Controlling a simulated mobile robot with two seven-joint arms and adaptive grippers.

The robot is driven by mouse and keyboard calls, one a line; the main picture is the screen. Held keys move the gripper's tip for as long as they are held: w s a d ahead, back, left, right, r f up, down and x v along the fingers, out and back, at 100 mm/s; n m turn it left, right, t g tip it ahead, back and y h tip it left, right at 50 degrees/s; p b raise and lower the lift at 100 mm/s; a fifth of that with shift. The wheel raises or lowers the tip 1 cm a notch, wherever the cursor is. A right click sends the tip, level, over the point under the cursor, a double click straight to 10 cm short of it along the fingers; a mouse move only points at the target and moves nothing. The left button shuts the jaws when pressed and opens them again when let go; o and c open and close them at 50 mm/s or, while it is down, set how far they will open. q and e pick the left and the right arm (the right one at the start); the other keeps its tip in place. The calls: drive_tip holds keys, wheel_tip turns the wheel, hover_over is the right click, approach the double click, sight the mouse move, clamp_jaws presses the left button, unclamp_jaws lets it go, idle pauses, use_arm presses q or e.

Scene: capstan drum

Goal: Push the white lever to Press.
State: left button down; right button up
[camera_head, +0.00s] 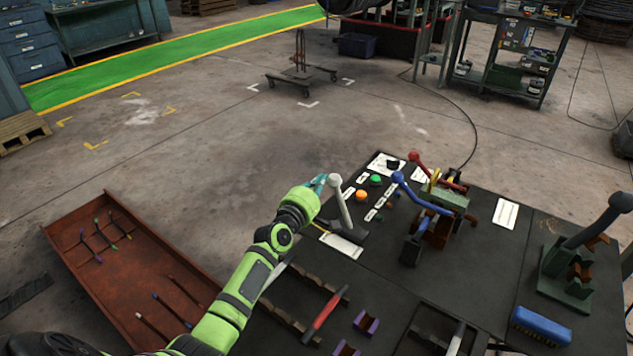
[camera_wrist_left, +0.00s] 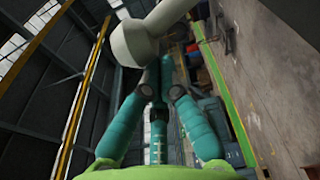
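The white lever (camera_head: 342,207) stands at the far left edge of the dark table, its rounded knob up and its shaft tilted slightly left. A white label (camera_head: 340,245) lies by its base; its writing is too small to read. My left gripper (camera_head: 321,182) is just left of the knob, at about its height, with teal fingers pointing toward it. In the left wrist view the white lever's knob (camera_wrist_left: 135,40) is large at the top, close to the fingertips. My left gripper (camera_wrist_left: 160,80) has its fingers drawn together with nothing between them. Whether it touches the knob is unclear. My right gripper is not in view.
A blue-handled lever (camera_head: 422,195) and a red-knobbed lever (camera_head: 428,165) stand right of the white one. Green and orange buttons (camera_head: 375,180) sit behind it. A red-handled tool (camera_head: 325,312) lies in front. A rusty tray (camera_head: 100,270) is at left.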

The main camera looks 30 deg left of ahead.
sight(340, 182)
use_arm(q)
drive_tip(key=d+r+m+p, duration=0.1)
drive_tip(key=d, duration=0.1)
drive_tip(key=d+m+p, duration=0.1)
drive_tip(key=d+r+m+p, duration=0.1)
drive_tip(key=d+m, duration=0.1)
drive_tip(key=shift+s+d+r+t, duration=0.3)
drive_tip(key=shift+s+d+r, duration=0.05)
drive_tip(key=s+d+m, duration=0.1)
drive_tip(key=d+m, duration=0.4)
drive_tip(key=d, duration=0.1)
drive_tip(key=shift+d+f+m+t+h+p, duration=0.15)
drive_tip(key=shift+d+m+t+h+p, duration=0.15)
drive_tip(key=shift+d, duration=0.05)
